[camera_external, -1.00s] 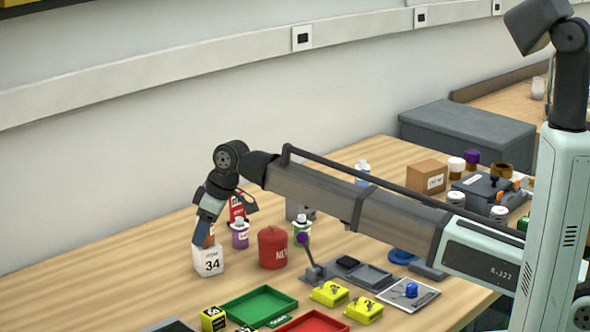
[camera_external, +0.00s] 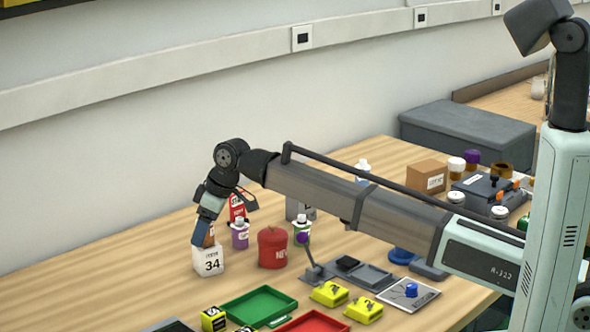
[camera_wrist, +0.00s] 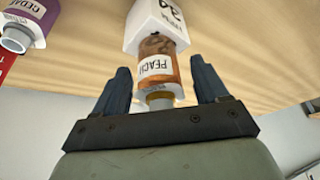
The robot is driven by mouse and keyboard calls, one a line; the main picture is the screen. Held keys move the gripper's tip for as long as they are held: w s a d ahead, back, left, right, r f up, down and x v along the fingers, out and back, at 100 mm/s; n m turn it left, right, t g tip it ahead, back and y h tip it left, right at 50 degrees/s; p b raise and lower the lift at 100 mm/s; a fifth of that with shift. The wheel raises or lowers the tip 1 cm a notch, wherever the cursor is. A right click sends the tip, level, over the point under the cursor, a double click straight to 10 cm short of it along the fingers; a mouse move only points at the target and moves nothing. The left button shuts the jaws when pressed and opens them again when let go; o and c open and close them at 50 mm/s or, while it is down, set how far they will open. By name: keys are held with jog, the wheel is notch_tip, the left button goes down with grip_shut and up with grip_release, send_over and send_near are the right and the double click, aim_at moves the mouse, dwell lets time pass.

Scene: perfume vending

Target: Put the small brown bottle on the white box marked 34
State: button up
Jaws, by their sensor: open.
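The white box marked 34 (camera_external: 209,261) stands on the table at the left in the external view. It also shows at the top of the wrist view (camera_wrist: 152,22). The small brown bottle (camera_wrist: 157,62), with a label reading PEACH, touches the box; in the external view it appears on top of it, mostly hidden by my gripper (camera_external: 205,236). In the wrist view my gripper (camera_wrist: 162,84) is open, with one finger on each side of the bottle and visible gaps between.
A purple bottle (camera_external: 240,235) stands just right of the box, with a red item (camera_external: 236,208) behind it. A red canister (camera_external: 272,248) is further right. Green (camera_external: 258,305) and red (camera_external: 313,324) trays lie in front. The table left of the box is clear.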

jog(key=v, duration=1.1)
jog(key=shift+r, duration=0.35)
